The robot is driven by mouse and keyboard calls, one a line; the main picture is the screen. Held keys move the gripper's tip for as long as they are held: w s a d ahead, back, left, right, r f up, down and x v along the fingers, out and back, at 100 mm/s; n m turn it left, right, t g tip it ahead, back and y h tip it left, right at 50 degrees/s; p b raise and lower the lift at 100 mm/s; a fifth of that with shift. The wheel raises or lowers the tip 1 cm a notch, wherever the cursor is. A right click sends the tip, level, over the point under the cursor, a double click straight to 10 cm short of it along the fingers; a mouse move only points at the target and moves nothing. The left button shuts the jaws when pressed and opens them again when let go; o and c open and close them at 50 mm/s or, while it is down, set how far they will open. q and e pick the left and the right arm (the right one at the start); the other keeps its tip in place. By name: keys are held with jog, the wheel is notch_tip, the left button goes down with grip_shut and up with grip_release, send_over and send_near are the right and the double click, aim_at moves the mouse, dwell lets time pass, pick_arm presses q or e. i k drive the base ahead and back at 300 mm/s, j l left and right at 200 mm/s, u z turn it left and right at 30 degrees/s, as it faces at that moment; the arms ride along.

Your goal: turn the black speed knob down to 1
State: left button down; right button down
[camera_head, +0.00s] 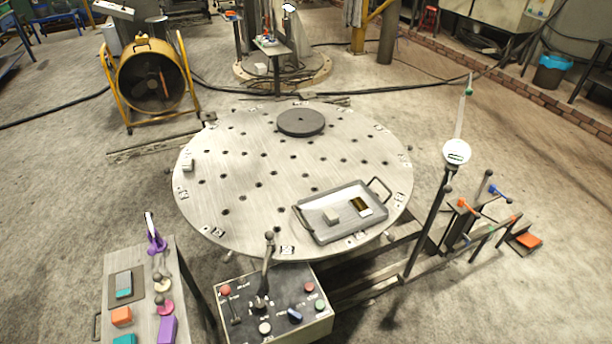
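A grey control box (286,331) stands at the bottom middle, in front of the round table. On its top face is a tall dark lever (267,262) with a ball end, rising from a dark base. A black handle (235,312) lies at the left of the face and a dark blue knob (294,316) at the right. I cannot tell which dark control is the black speed knob, and the markings are too small to read. Neither of my grippers is in view.
Red (225,290), white (264,328) and green (320,305) buttons sit on the box. The round perforated table (240,165) is behind it, bearing a tray (312,218) and dark disc (301,122). A side table (145,325) with coloured blocks stands left. A post with a gauge (457,152) rises right.

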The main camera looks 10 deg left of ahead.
aim_at(261, 307)
jog(key=u, duration=0.8)
